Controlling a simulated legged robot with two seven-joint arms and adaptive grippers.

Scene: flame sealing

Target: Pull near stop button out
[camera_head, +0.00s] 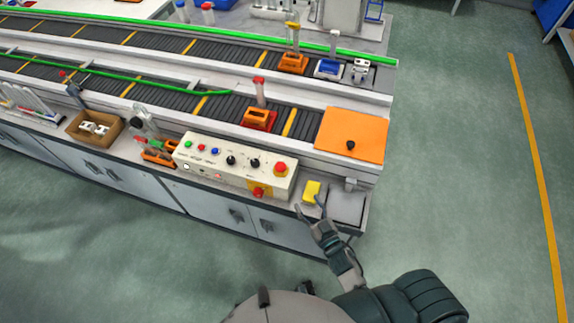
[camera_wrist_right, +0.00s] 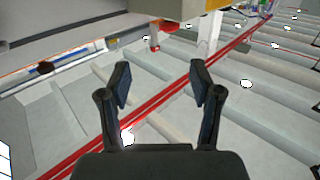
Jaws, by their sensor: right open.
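A cream control box (camera_head: 235,163) stands at the front of the bench. One red stop button (camera_head: 280,168) is on its top panel. The nearer red stop button (camera_head: 258,192) is on a yellow plate on its front face. My right gripper (camera_head: 309,208) is open and empty at the bench's front edge, right of the box and apart from both buttons. In the right wrist view its two fingers (camera_wrist_right: 160,82) are spread, with nothing between them. A small red part (camera_wrist_right: 154,47) shows beyond them; I cannot tell surely which button it is. My left gripper is out of view.
Conveyors (camera_head: 190,97) with orange carriers run behind the box. The floor (camera_head: 455,150) to the right is clear.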

